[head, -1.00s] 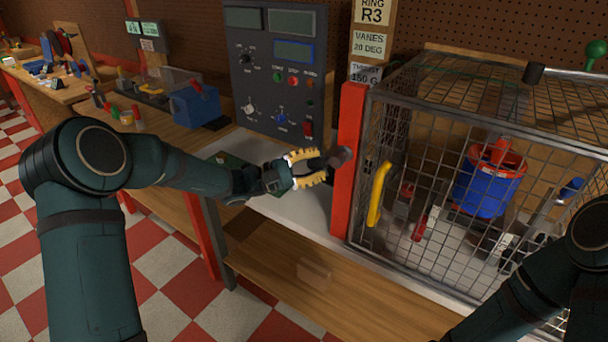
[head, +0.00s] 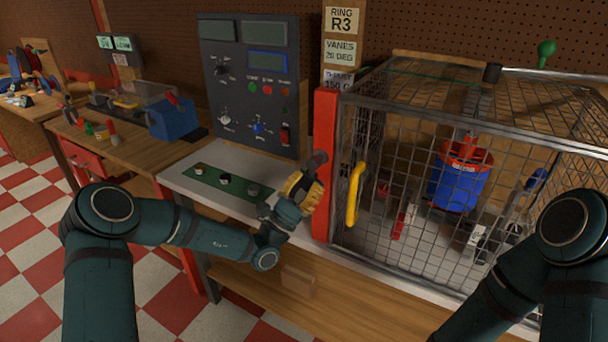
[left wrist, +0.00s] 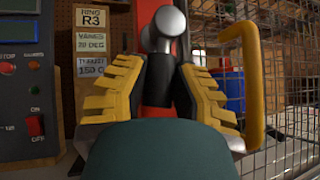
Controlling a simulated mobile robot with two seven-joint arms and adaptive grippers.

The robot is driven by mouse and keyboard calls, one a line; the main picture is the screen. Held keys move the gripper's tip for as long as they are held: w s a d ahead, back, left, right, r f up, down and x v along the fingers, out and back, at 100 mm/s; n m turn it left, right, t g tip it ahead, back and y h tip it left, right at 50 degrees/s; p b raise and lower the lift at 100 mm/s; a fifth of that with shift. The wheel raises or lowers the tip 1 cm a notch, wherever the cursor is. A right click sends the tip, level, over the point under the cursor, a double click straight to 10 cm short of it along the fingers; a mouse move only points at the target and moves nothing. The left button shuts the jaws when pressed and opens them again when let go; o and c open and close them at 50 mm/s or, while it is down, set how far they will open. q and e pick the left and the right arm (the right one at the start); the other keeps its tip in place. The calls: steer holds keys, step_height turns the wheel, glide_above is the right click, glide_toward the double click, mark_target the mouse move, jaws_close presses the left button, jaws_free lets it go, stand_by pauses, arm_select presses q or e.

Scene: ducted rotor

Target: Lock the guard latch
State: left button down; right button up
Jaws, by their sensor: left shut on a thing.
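The guard latch (head: 318,159) is a grey metal handle with a rounded end on the red post (head: 324,108) at the left front of the wire guard cage (head: 400,175). My left gripper (head: 309,183), with yellow ribbed pads, is shut on the latch from below and in front. In the left wrist view the latch (left wrist: 162,28) stands up between the pads, before the red post; its lower part is hidden by the gripper. The guard's yellow handle (head: 355,194) is just right of the post. My right arm shows at lower right, its gripper out of view.
A blue rotor duct with red parts (head: 458,183) stands inside the cage. A grey control panel (head: 250,85) is left of the post. A green strip with knobs (head: 225,183) lies on the bench before it. The floor in front is clear.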

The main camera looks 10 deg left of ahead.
arm_select(q)
steer(key=shift+s+d+r+n+t+y+p, duration=0.1)
steer(key=shift+d+n+t+y+p, duration=0.2)
steer(key=shift+n+t+y, duration=0.65)
steer(key=shift+d+r+n+t+y+p, duration=0.15)
steer(key=shift+n+t+y+p, duration=0.3)
steer(key=shift+n, duration=0.8)
steer(key=shift+t+y, duration=0.3)
steer(key=c, duration=0.7)
jaws_free()
steer(key=shift+d+f, duration=0.1)
steer(key=shift+d, duration=0.05)
steer(key=shift+f, duration=0.1)
steer(key=v, duration=1.2)
